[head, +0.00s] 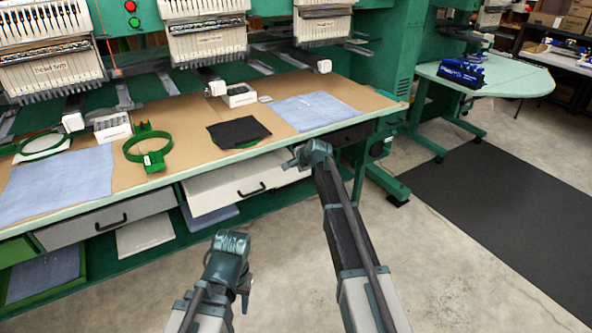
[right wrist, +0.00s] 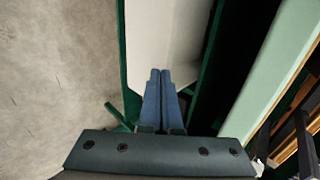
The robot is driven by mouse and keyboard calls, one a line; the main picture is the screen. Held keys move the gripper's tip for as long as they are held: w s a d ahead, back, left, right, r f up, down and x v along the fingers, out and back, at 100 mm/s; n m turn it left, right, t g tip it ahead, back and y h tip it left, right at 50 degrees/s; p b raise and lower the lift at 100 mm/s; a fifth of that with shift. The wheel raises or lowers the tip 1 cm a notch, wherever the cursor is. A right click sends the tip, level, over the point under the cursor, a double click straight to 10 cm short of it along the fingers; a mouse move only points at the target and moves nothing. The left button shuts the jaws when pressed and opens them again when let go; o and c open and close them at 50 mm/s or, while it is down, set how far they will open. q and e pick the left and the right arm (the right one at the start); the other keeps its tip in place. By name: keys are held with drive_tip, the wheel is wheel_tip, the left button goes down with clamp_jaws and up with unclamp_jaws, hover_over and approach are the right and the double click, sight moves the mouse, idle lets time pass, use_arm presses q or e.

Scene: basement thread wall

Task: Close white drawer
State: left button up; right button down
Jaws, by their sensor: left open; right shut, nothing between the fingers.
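The white drawer (head: 225,190) sits under the table edge in the middle of the head view, with a black handle on its front. It seems to stick out from the table, but how far is hard to tell. My right gripper (head: 298,158) is shut and empty at the drawer's right end. In the right wrist view its blue fingers (right wrist: 160,75) point at a pale panel (right wrist: 165,35), which looks like the drawer; contact cannot be told. My left gripper (head: 230,242) is open, low in front of the drawer and apart from it.
A grey drawer (head: 110,220) with a black handle is to the left. The table (head: 185,150) above holds green hoops, a black cloth (head: 238,132) and blue cloths. Green machine legs stand to the right. The concrete floor (head: 270,260) in front is clear, with a dark mat (head: 500,200) at right.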

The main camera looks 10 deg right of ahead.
drive_tip(key=shift+w+a, duration=0.1)
drive_tip(key=shift+w, duration=0.1)
idle(0.4)
drive_tip(key=s+d+f+p+v, duration=0.1)
drive_tip(key=s+f+p+v, duration=0.1)
drive_tip(key=p+v, duration=0.8)
drive_tip(key=t+y+b, duration=0.2)
drive_tip(key=t+b, duration=0.3)
drive_tip(key=b, duration=1.2)
approach(245, 180)
drive_tip(key=b+x, duration=0.2)
drive_tip(key=x, duration=0.3)
drive_tip(key=shift+w+a+f+b, duration=0.1)
drive_tip(key=shift+w+f+b, duration=0.15)
drive_tip(key=shift+w+b, duration=0.1)
drive_tip(key=shift+w+a, duration=0.2)
drive_tip(key=shift+w, duration=0.35)
